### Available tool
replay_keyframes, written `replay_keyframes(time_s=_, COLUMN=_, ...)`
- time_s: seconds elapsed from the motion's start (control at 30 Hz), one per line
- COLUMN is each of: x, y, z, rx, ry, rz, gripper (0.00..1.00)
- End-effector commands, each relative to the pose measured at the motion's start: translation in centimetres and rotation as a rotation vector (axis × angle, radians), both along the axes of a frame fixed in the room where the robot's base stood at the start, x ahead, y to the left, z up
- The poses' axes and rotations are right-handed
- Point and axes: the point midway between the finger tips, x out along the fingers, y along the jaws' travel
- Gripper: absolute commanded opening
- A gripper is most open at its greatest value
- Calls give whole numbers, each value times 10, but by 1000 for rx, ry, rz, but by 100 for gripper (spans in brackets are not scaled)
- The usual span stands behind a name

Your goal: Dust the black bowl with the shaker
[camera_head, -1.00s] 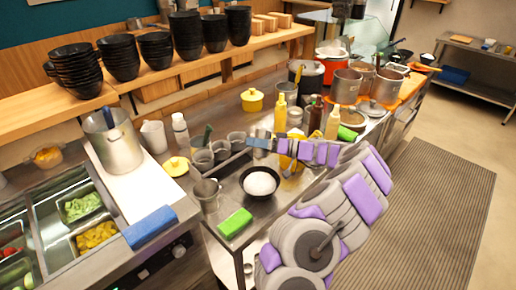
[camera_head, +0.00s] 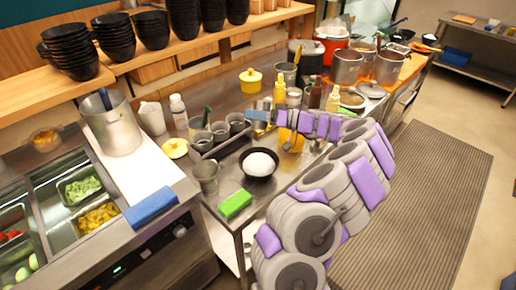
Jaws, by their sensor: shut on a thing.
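The black bowl (camera_head: 262,179) stands on the steel counter at the centre, filled with a white mound. My gripper (camera_head: 257,116) is at the left end of my purple and grey arm, behind and above the bowl in the picture. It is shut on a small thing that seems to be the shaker. The shaker's shape is too small and too blended with the fingers to make out clearly. The gripper is apart from the bowl.
A green block (camera_head: 236,204) and a metal pot (camera_head: 206,178) stand left of the bowl. A rack with several grey cups (camera_head: 220,130) is behind it. Yellow bottles (camera_head: 279,92) stand farther back. A blue block (camera_head: 151,206) lies on the left counter.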

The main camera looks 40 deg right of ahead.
Motion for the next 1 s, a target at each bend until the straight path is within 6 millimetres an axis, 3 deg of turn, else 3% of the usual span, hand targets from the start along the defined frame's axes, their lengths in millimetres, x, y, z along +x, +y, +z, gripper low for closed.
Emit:
replay_keyframes(time_s=0.03, x=-1, y=0, z=11, rx=-3, ry=-5, rz=0, gripper=44)
replay_keyframes(time_s=0.07, x=0, y=0, z=6, rx=0, ry=0, rz=0, gripper=44)
replay_keyframes(time_s=0.13, x=0, y=0, z=-29, rx=8, ry=12, rz=-1, gripper=44)
replay_keyframes(time_s=0.2, x=1, y=0, z=-48, rx=6, ry=12, rz=1, gripper=44)
replay_keyframes(time_s=0.23, x=1, y=0, z=-49, rx=4, ry=8, rz=0, gripper=44)
replay_keyframes(time_s=0.37, x=-1, y=-1, z=4, rx=-3, ry=-9, rz=0, gripper=44)
replay_keyframes(time_s=0.43, x=-1, y=-1, z=8, rx=-1, ry=-2, rz=0, gripper=44)
replay_keyframes(time_s=0.53, x=1, y=0, z=-37, rx=7, ry=12, rz=0, gripper=44)
replay_keyframes(time_s=0.6, x=1, y=0, z=-49, rx=4, ry=9, rz=0, gripper=44)
replay_keyframes(time_s=0.63, x=1, y=0, z=-44, rx=2, ry=4, rz=0, gripper=44)
replay_keyframes(time_s=0.73, x=0, y=0, z=1, rx=-6, ry=-9, rz=1, gripper=44)
replay_keyframes(time_s=0.8, x=-1, y=0, z=10, rx=-2, ry=-4, rz=0, gripper=44)
replay_keyframes(time_s=0.83, x=-1, y=0, z=2, rx=1, ry=2, rz=-1, gripper=44)
replay_keyframes(time_s=0.9, x=0, y=0, z=-33, rx=7, ry=12, rz=-1, gripper=44)
replay_keyframes(time_s=1.0, x=1, y=0, z=-49, rx=3, ry=7, rz=0, gripper=44)
